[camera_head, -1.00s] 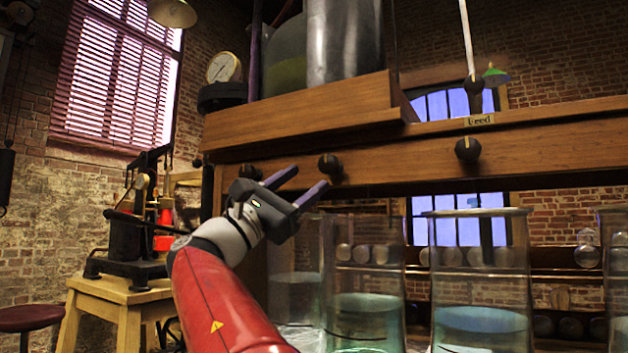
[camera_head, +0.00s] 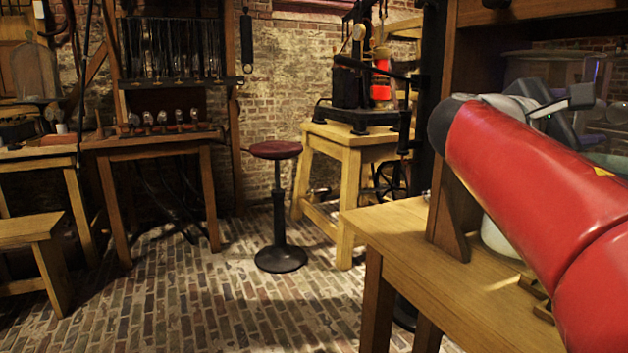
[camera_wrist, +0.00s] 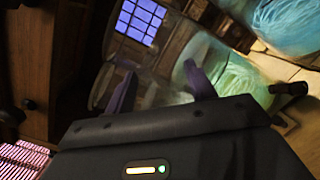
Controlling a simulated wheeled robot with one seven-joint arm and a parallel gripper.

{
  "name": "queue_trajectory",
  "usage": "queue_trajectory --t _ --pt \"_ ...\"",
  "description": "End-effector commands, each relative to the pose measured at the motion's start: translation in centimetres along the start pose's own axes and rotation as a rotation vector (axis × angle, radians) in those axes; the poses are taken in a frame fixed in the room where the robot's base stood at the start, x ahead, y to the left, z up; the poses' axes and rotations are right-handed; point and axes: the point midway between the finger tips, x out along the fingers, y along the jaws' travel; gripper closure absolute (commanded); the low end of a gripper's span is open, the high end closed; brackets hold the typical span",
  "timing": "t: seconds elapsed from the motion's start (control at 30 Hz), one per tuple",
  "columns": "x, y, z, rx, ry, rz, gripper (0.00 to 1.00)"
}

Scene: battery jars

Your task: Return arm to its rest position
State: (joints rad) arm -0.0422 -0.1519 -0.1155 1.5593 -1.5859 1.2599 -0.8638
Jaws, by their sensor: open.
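My arm (camera_head: 530,165), red, reaches in from the right edge of the head view over the wooden bench. My gripper (camera_wrist: 160,78) is open in the wrist view, its two purple fingers apart with nothing held between them. A jar with blue liquid (camera_wrist: 290,22) is at the top right.
The wooden bench (camera_head: 405,225) lies below my arm. A round red stool (camera_head: 276,150) stands on the open brick floor (camera_head: 190,310). A black press (camera_head: 350,95) sits on a pale wooden stand (camera_head: 350,150). Worktables (camera_head: 150,146) line the left.

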Motion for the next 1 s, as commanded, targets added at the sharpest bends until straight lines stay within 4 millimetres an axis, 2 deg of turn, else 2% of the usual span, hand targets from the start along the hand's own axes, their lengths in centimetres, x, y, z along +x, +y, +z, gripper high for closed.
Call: queue_trajectory --t 0.03,0.17,0.3,0.5,0.6,0.7,0.8,1.0 --pt "-0.8 -3.1 -1.7 0.079 0.116 -0.061 0.45" --pt "-4.5 -10.8 -6.8 0.304 0.388 -0.270 0.45" --pt "-10.5 -18.6 -11.2 0.547 0.605 -0.552 0.45" --pt "-20.2 -28.1 -15.4 0.876 0.759 -1.022 0.45" --pt "-23.9 -31.2 -16.5 0.998 0.768 -1.218 0.45" --pt "-26.2 -33.0 -17.1 1.076 0.757 -1.350 0.45" --pt "-27.3 -33.9 -17.3 1.116 0.747 -1.417 0.45" --pt "-27.6 -34.0 -17.4 1.124 0.743 -1.434 0.45"
